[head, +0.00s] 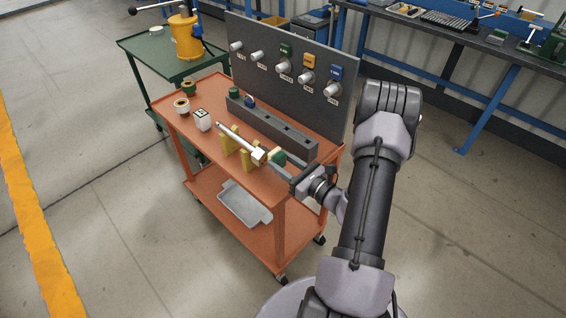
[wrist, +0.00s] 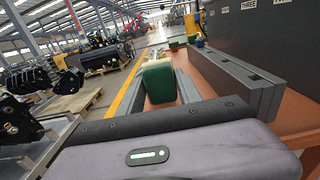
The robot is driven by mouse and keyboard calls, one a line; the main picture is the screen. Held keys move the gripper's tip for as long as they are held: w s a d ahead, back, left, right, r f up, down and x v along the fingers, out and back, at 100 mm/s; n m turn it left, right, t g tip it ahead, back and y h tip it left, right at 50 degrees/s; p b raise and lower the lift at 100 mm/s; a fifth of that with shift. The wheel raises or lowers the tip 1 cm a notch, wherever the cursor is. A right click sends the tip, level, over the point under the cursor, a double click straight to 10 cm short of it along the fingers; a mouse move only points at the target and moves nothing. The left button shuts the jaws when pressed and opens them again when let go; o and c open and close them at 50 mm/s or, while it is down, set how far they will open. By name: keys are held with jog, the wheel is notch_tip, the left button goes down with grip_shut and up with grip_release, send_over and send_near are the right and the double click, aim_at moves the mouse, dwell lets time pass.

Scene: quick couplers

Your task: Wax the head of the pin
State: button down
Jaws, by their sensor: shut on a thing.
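The silver pin (head: 238,142) lies across yellow supports (head: 249,158) on the orange cart. Its wider, pale head (head: 259,156) is at the near right end. My gripper (head: 287,163) is shut on a green block (head: 278,156) just right of the head. In the wrist view the green block (wrist: 170,112) sits between my fingers, with a cream part (wrist: 157,68) at its far side. I cannot tell whether the block touches the head; the block hides most of the pin in the wrist view.
A long dark grey rack (head: 285,135) stands behind the pin, close to my gripper. A dark panel (head: 290,75) with several couplers rises behind. A grey tray (head: 244,205) lies on the lower shelf.

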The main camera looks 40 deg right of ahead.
aim_at(261, 164)
jog(key=shift+w+a, duration=0.1)
jog(key=shift+w, duration=0.7)
jog(key=shift+s+a+f+b, duration=0.1)
jog(key=shift+a+f+b, duration=0.35)
jog(key=shift+a+b, duration=0.15)
jog(key=shift+s+a+f+b, duration=0.1)
jog(key=shift+a+f+b, duration=0.35)
jog(key=shift+a, duration=0.2)
jog(key=shift+a+f, duration=0.1)
jog(key=shift+a, duration=0.35)
jog(key=shift+w+d+r+p, duration=0.1)
jog(key=shift+d+r+p, duration=0.2)
jog(key=shift+d+r, duration=0.25)
jog(key=shift+w+d+r+p, duration=0.1)
jog(key=shift+d+r+p, duration=0.2)
jog(key=shift+d, duration=0.3)
jog(key=shift+d+r, duration=0.2)
jog(key=shift+d, duration=0.4)
jog(key=shift+s+d+b, duration=0.2)
jog(key=shift+s+b, duration=0.2)
jog(key=shift+s, duration=2.55)
